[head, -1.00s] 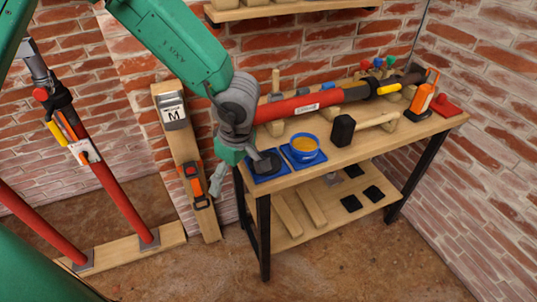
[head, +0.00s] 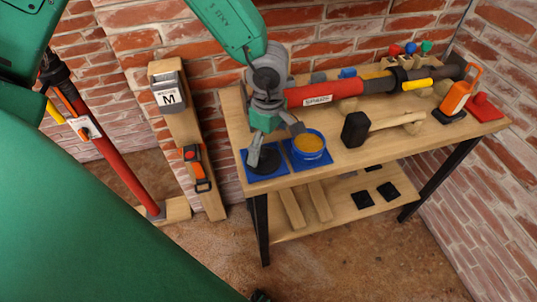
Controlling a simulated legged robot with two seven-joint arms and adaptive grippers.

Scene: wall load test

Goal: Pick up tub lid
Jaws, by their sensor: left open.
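The tub lid (head: 266,167) looks like a dark round disc lying flat on a blue mat (head: 284,172) at the front left of the workbench. The blue tub (head: 308,150), with orange-yellow contents, stands on a second blue mat just to the right. My left gripper (head: 275,143) is open over the lid, one finger at the lid's left part and the other near the tub's rim. The fingers hide part of the lid, and I cannot tell whether they touch it. My right gripper is not in view.
A long red and black tool (head: 330,92) lies along the back of the workbench (head: 395,150). A black-headed mallet (head: 355,129) lies right of the tub. An orange-framed object (head: 459,91) stands at the right. A strapped wooden post (head: 207,180) leans left of the bench.

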